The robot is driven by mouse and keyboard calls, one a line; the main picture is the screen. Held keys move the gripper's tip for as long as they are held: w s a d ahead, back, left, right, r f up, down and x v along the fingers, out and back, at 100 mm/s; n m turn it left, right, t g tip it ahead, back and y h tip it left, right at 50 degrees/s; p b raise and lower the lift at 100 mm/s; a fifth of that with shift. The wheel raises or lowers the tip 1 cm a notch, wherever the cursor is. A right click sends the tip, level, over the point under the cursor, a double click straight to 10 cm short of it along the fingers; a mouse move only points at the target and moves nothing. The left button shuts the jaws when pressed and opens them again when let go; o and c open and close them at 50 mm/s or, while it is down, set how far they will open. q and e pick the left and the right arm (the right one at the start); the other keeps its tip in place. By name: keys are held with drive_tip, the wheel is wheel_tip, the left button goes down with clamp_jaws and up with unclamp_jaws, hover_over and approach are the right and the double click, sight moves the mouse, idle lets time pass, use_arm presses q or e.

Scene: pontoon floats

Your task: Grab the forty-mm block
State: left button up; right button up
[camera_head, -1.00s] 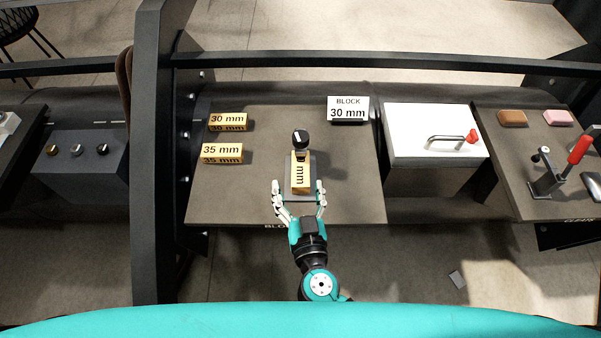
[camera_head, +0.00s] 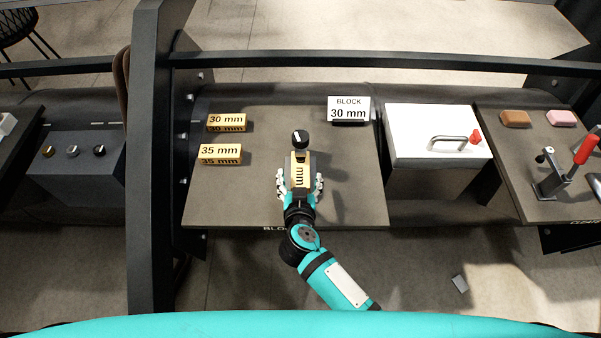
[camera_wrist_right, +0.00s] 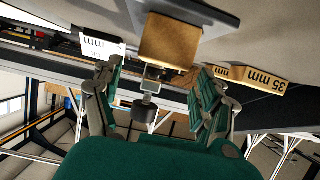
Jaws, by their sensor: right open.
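A yellow block (camera_head: 300,172) sits in a small fixture with a black knob (camera_head: 300,140) behind it, in the middle of the dark board. Only "mm" shows on its label; the number is hidden. My right gripper (camera_head: 300,182) is open, with its fingers on either side of the block and apart from it. In the right wrist view, the block (camera_wrist_right: 170,42) lies between and beyond the open fingers (camera_wrist_right: 157,95). My left gripper is not in view.
A 30 mm block (camera_head: 227,122) and a 35 mm block (camera_head: 220,154) lie at the board's left. A white-lidded box (camera_head: 430,150) is to the right. The board's right front is clear.

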sight(301, 169)
drive_tip(key=b+x, duration=0.1)
drive_tip(key=x, duration=0.4)
drive_tip(key=shift+w+f, duration=0.1)
drive_tip(key=shift+w, duration=0.15)
drive_tip(key=shift+s+d, duration=0.1)
drive_tip(key=shift+c, duration=0.7)
drive_tip(key=c, duration=1.2)
drive_tip(key=shift+r+p, duration=0.25)
drive_tip(key=shift+p, duration=0.35)
drive_tip(key=shift+f, duration=0.15)
